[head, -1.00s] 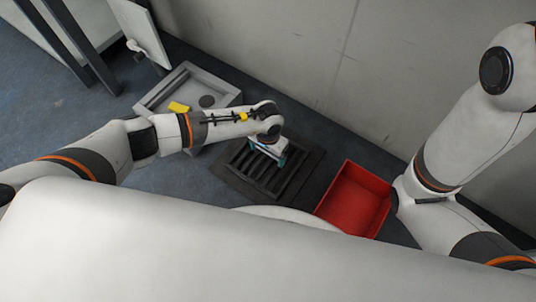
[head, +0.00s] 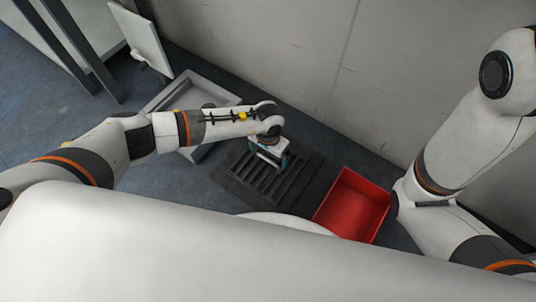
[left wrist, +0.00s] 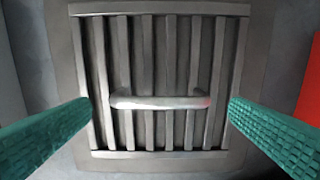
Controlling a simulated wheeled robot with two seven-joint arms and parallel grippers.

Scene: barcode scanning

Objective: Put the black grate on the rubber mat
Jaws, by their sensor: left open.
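The black grate (head: 270,181) is slatted with a metal bar handle and lies flat on the dark rubber mat (head: 229,181). In the left wrist view the grate (left wrist: 170,132) fills the middle, with its handle (left wrist: 160,101) crossing the centre and the mat's border (left wrist: 255,60) around it. My left gripper (head: 272,160) is over the grate's upper part in the head view. Its teal fingers (left wrist: 160,118) are spread wide on either side of the handle, with nothing between them touching. The height of the fingertips above the grate is hard to tell. My right gripper is out of view.
A red bin (head: 351,206) stands right of the mat. A grey sink-like tray (head: 170,98) stands to the upper left, partly behind my left arm. A wall (head: 290,50) runs along the back. Bare floor (head: 170,178) lies left of the mat.

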